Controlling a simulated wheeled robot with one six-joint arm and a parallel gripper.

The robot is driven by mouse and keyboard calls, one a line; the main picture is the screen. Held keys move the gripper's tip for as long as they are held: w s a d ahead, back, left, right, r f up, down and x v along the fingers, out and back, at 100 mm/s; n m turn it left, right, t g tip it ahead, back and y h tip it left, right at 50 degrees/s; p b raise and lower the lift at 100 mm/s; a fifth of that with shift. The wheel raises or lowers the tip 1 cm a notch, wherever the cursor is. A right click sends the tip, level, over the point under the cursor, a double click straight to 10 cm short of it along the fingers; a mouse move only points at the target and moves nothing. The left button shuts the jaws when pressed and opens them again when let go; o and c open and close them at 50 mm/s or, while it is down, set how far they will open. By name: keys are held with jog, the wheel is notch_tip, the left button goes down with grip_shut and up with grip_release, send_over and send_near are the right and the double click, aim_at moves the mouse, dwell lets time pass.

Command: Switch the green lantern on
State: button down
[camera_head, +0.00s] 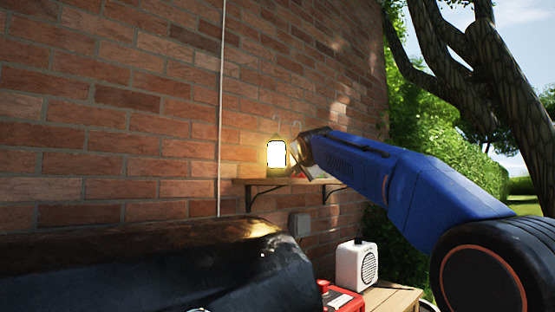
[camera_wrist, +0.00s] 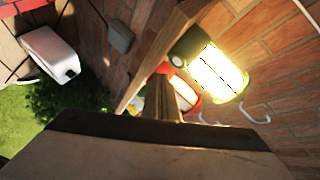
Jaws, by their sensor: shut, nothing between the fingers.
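The green lantern (camera_head: 277,155) stands upright on the wall shelf (camera_head: 252,182) and glows bright yellow-white. In the wrist view the lit lantern (camera_wrist: 215,72) shows a bright panel, green edges, a dark end with a small round mark, and a wire handle. My gripper (camera_head: 295,152) is just right of the lantern in the head view. In the wrist view its closed fingers (camera_wrist: 165,105) hold nothing and lie to the left of and below the green lantern. I cannot tell whether they touch it.
A red lantern (camera_wrist: 180,90) is partly hidden behind my fingers, close to the green one. A brick wall (camera_head: 130,130) backs the shelf. A white speaker (camera_head: 357,265) and a red item (camera_head: 342,299) are on a wooden table below. A dark rounded cover (camera_head: 150,265) fills the lower left.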

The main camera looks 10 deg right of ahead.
jog(key=shift+s+d, duration=1.45)
jog(key=shift+s+f, duration=0.1)
jog(key=s+d+f+n+g, duration=0.2)
jog(key=s+f+n+g, duration=0.3)
jog(key=s+f, duration=2.1)
jog(key=s+d+f+n+g, duration=0.3)
jog(key=s+f+n+g, duration=0.2)
jog(key=s+f, duration=2.2)
jog(key=shift+s+d+f+n+g, duration=0.15)
jog(key=shift+d+f+n+g, duration=0.2)
jog(key=shift+f+n, duration=0.4)
